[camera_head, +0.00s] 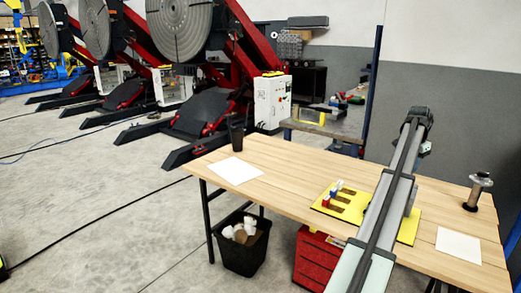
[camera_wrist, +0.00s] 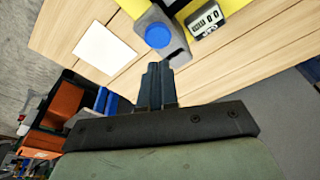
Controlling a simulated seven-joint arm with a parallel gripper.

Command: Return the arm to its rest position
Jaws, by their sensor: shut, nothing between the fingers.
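My gripper (camera_wrist: 158,85) shows in the wrist view with its dark fingers together and nothing between them. It is over or near the edge of the wooden table (camera_wrist: 62,22). In the head view my arm reaches up from the lower right across the table (camera_head: 290,180); I cannot make out the fingers there. A yellow board (camera_head: 408,230) lies on the table, partly hidden behind my arm.
Small red, white and blue pieces (camera_head: 334,192) are on the board. A black cup (camera_head: 236,138), a white sheet (camera_head: 236,170), another sheet (camera_head: 458,245) and a metal spool-like part (camera_head: 478,190) are on the table. A bin (camera_head: 242,256) and red drawers (camera_head: 316,262) stand below.

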